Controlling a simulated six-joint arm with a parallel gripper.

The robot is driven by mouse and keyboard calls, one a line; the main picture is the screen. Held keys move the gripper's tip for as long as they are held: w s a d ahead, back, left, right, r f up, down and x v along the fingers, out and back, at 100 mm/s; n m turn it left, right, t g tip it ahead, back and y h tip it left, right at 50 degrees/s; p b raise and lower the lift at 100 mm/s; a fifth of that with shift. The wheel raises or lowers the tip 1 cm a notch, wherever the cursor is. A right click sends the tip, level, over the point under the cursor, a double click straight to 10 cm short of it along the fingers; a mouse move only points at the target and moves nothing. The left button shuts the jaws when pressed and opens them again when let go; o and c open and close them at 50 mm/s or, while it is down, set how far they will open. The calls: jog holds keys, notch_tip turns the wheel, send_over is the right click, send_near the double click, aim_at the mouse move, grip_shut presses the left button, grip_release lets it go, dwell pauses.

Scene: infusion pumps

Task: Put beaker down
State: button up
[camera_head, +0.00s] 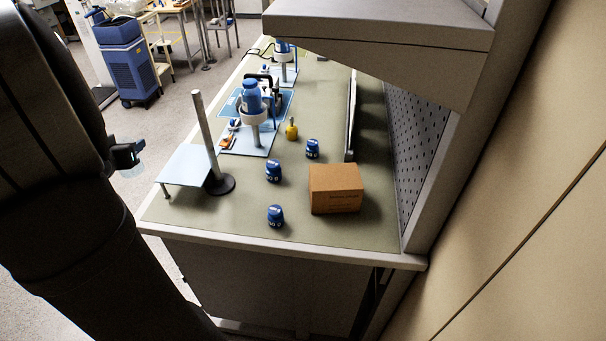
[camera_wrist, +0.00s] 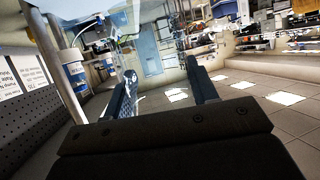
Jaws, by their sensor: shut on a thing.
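My gripper (camera_head: 131,153) is at the left in the head view, out past the left edge of the bench and beside a small raised light-blue platform (camera_head: 187,165). In the wrist view its two fingers (camera_wrist: 163,76) stand apart, shut on the beaker. The beaker is clear and hard to make out; a faint pale part of it (camera_head: 132,171) shows just under the fingers in the head view. Its outline, tilt and contents cannot be told. It is held in the air, apart from the bench top (camera_head: 240,208).
A metal post (camera_head: 205,135) on a dark round base stands by the platform. Several blue-capped containers (camera_head: 275,215) and a cardboard box (camera_head: 336,188) stand on the bench. Pump stations (camera_head: 252,110) and a yellow bottle (camera_head: 291,130) are farther back. A shelf (camera_head: 380,40) overhangs the right side.

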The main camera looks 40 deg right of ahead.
jog(key=s+d+r+m+g+h, duration=0.35)
jog(key=s+d+r, duration=0.55)
jog(key=d+r, duration=0.3)
jog(key=s+d+f+m+g+h, duration=0.15)
jog(key=s+d+m+g, duration=0.35)
jog(key=d, duration=0.5)
jog(key=s+d+f+m+g+h, duration=0.1)
jog(key=s+d+m+g+h, duration=0.15)
jog(key=s+d, duration=0.55)
jog(key=s+d+f+m+g, duration=0.3)
jog(key=s+d+f, duration=0.1)
jog(key=s+d, duration=1.1)
send_over(340, 174)
jog(key=shift+y, duration=0.35)
jog(key=shift+a+f, duration=0.1)
jog(key=shift+f, duration=5.55)
jog(key=shift+f, duration=0.1)
jog(key=o, duration=1)
jog(key=shift+c, duration=0.2)
